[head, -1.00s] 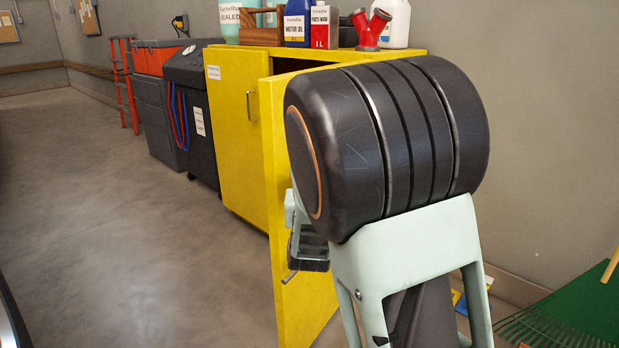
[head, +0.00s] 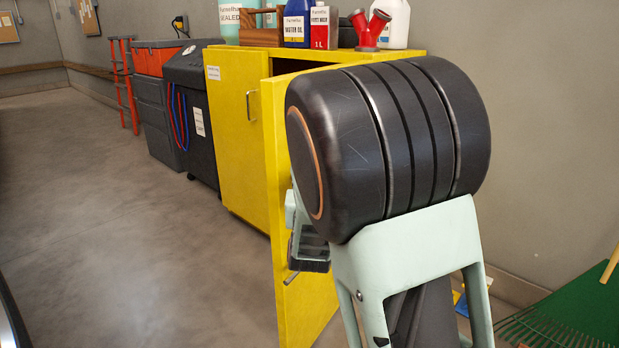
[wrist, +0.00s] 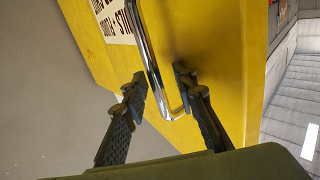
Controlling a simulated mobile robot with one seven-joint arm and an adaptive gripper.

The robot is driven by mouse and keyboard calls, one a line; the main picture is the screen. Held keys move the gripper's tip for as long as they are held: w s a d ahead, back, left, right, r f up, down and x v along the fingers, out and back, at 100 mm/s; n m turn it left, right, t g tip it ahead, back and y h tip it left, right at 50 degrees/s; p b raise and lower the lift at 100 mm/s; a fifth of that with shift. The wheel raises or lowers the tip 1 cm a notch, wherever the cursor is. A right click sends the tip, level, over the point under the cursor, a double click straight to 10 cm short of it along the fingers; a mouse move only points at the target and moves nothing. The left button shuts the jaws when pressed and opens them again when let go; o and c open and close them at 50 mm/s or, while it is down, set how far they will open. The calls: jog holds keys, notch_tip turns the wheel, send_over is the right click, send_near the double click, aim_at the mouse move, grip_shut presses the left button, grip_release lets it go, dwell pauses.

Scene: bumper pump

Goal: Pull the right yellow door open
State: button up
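The right yellow door (head: 303,308) of the cabinet is swung out from the front, and my arm covers much of it in the head view. The end of its metal handle (head: 290,278) shows low beside my gripper (head: 309,250), which is mostly hidden behind my arm. In the wrist view the yellow door (wrist: 215,60) fills the upper middle, and the shiny bar handle (wrist: 151,55) runs between the two fingers of my gripper (wrist: 159,82). The fingers are apart, one on each side of the bar, with visible gaps. I see no clear contact.
The left yellow door (head: 237,130) is closed. Bottles (head: 298,25) and a red fitting (head: 373,30) stand on the cabinet top. A green rake (head: 560,320) lies at the right. The floor at left is clear.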

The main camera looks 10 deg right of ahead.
jog(key=s+a, duration=0.1)
jog(key=s, duration=0.6)
jog(key=shift+s+a, duration=0.15)
jog(key=shift+s, duration=0.05)
